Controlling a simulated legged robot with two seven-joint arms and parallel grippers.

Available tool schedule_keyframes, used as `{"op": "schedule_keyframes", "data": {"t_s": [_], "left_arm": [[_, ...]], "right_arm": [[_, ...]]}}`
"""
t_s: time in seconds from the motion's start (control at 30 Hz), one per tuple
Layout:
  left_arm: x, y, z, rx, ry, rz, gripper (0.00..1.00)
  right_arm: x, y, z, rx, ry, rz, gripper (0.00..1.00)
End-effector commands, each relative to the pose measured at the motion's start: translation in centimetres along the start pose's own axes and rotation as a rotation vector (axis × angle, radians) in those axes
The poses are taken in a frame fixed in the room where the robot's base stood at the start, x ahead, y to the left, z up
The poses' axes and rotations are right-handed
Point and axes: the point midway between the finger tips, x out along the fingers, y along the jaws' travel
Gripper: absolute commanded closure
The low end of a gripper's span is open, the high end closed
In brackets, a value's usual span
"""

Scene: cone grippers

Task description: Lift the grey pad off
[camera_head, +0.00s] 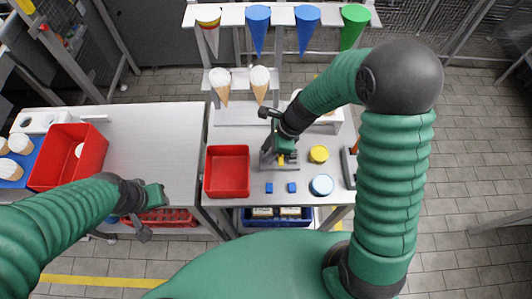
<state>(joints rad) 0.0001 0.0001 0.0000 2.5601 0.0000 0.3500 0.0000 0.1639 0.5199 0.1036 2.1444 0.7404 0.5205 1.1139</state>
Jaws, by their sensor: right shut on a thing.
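My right gripper (282,154) points down over a small grey fixture (281,168) on the right-hand table. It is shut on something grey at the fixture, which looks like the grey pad. The hand covers most of the pad, and I cannot tell whether the pad is clear of what lies under it. A small yellow part (281,160) shows between the fingers. My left gripper (143,226) hangs in front of the left table, away from the fixture. Its fingers are too small and dark to read.
A red bin (228,171) stands left of the fixture. A yellow round piece (319,154), a blue-white round piece (321,185) and two blue blocks (269,188) lie nearby. Behind, a white rack (233,15) holds coloured cones.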

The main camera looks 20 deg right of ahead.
Motion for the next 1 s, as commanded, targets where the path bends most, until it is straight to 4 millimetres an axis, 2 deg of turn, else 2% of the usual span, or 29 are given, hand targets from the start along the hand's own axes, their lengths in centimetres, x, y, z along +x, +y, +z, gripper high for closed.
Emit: {"op": "schedule_keyframes", "data": {"t_s": [0.03,0.4,0.47,0.73,1.0], "left_arm": [[0.0,0.0,0.0,0.000,0.000,0.000,0.64],[-0.1,0.0,0.0,0.000,0.000,0.000,0.64],[-0.3,0.0,-0.1,0.000,0.000,0.000,0.64],[-1.1,0.0,-0.3,0.000,0.000,0.000,0.64],[-2.0,0.0,-0.5,0.000,0.000,0.000,0.64]], "right_arm": [[0.0,-0.2,-0.5,0.005,0.008,-0.007,0.98],[-0.5,-0.3,-0.5,0.006,0.012,-0.011,1.00],[-1.4,-0.4,-0.1,0.004,0.011,-0.013,1.00],[-7.3,-0.2,2.7,0.001,0.009,-0.013,1.00],[-9.9,-0.1,4.0,0.004,0.010,-0.007,1.00]]}}
